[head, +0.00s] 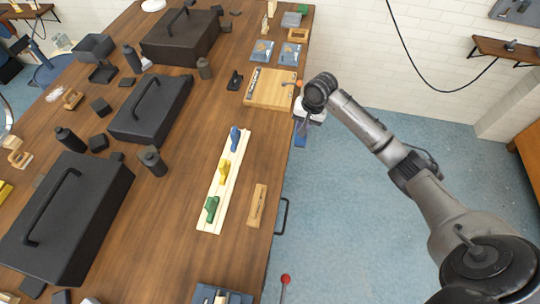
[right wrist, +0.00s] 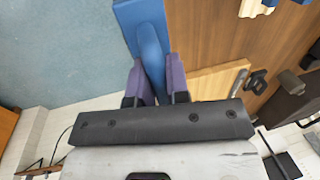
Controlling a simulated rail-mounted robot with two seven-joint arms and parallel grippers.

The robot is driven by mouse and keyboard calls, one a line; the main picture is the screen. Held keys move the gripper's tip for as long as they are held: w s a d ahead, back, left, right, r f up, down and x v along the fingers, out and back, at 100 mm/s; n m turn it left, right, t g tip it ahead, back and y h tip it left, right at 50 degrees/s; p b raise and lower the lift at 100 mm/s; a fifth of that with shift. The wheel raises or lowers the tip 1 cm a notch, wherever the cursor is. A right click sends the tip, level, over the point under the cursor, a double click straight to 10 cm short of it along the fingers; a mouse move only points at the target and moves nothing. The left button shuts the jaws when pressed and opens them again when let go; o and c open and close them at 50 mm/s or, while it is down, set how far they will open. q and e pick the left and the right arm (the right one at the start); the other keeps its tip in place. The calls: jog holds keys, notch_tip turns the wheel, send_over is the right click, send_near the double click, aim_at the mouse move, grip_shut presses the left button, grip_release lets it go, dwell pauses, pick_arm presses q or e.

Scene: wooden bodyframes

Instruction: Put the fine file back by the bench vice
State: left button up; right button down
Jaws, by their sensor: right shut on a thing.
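My right gripper (right wrist: 160,75) is shut on a blue tool (right wrist: 148,40) with a flat plate and a rounded grip, its purple fingers on both sides of the grip. I cannot tell from its look whether this is the fine file. In the head view the blue tool (head: 300,133) shows below my right gripper (head: 301,118), just off the table's right edge and beside a light wooden board (head: 268,97). The wooden board also shows in the right wrist view (right wrist: 208,84). I cannot clearly make out a bench vice. My left gripper is not in view.
A cream strip (head: 209,220) bears blue, yellow and green pieces. A wooden block (head: 257,205) lies to its right. Black toolboxes (head: 60,215) and dark bottles (head: 152,161) fill the left. A red-knobbed lever (head: 285,281) stands by the near table edge. Blue floor is open at right.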

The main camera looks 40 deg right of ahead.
jog(key=shift+d+f, duration=0.15)
jog(key=shift+f, duration=0.45)
jog(key=w+a+f, duration=0.4)
jog(key=w+a, duration=0.1)
jog(key=w+a+f, duration=0.2)
jog(key=a+f, duration=0.1)
jog(key=shift+w+a+b, duration=0.2)
jog(key=shift+a+b, duration=0.05)
jog(key=shift+b, duration=0.05)
jog(key=shift+f, duration=2)
jog(key=shift+f, duration=0.15)
jog(key=c, duration=1.1)
grip_release()
